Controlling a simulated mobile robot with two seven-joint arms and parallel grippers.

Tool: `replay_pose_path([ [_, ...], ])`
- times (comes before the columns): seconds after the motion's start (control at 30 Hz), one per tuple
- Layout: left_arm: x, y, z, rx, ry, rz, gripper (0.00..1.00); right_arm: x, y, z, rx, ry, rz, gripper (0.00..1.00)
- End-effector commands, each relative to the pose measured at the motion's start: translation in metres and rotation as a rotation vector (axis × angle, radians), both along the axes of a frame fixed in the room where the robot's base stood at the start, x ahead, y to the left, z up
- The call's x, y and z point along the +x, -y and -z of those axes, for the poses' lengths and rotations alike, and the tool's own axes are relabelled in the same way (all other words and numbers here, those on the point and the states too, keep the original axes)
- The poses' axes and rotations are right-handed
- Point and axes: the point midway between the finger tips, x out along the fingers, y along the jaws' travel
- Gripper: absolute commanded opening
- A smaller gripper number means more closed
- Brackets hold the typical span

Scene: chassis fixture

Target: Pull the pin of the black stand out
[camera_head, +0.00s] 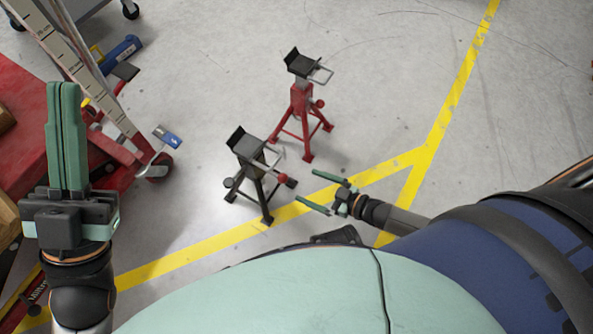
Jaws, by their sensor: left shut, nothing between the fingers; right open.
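The black stand (247,148) stands upright on the grey floor near the middle of the head view, with spread legs and a dark saddle on top. A small red knob (283,178), which looks like the end of its pin, sticks out on its right side. A pale looped handle is above it. My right gripper (309,186) is open, its fingers pointing left toward the red knob, a short gap to its right. Nothing shows between the fingers. My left gripper (67,88) is shut and empty at the far left, pointing up in the picture, well away from the stand.
A red stand (299,101) of similar shape stands just behind, up and to the right. A red jack or cart (22,125) and a leaning ladder-like metal frame (83,68) fill the left. Yellow floor lines (410,165) run past the black stand. Floor at the upper right is clear.

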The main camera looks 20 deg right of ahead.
Motion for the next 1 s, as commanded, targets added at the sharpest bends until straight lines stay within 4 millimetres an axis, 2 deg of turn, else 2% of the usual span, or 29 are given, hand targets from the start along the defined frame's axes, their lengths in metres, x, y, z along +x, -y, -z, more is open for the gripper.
replay_pose_path([
  [0.1,-0.001,0.0,0.001,0.0,0.004,0.001,0.0,-0.006,0.003,0.015,-0.006,-0.034,0.005,1.0],
  [0.23,-0.001,0.001,0.008,0.003,0.002,0.0,0.0,0.0,-0.001,0.023,-0.005,-0.042,0.006,1.0],
  [0.53,0.001,0.005,0.043,0.029,-0.008,-0.011,0.0,0.042,-0.034,0.045,-0.005,-0.04,0.005,1.0],
  [0.73,0.002,0.007,0.057,0.042,-0.012,-0.017,0.0,0.062,-0.05,0.052,-0.006,-0.042,0.006,1.0],
  [1.0,0.002,0.007,0.059,0.046,-0.012,-0.018,0.0,0.067,-0.053,0.052,-0.007,-0.044,0.007,1.0],
])
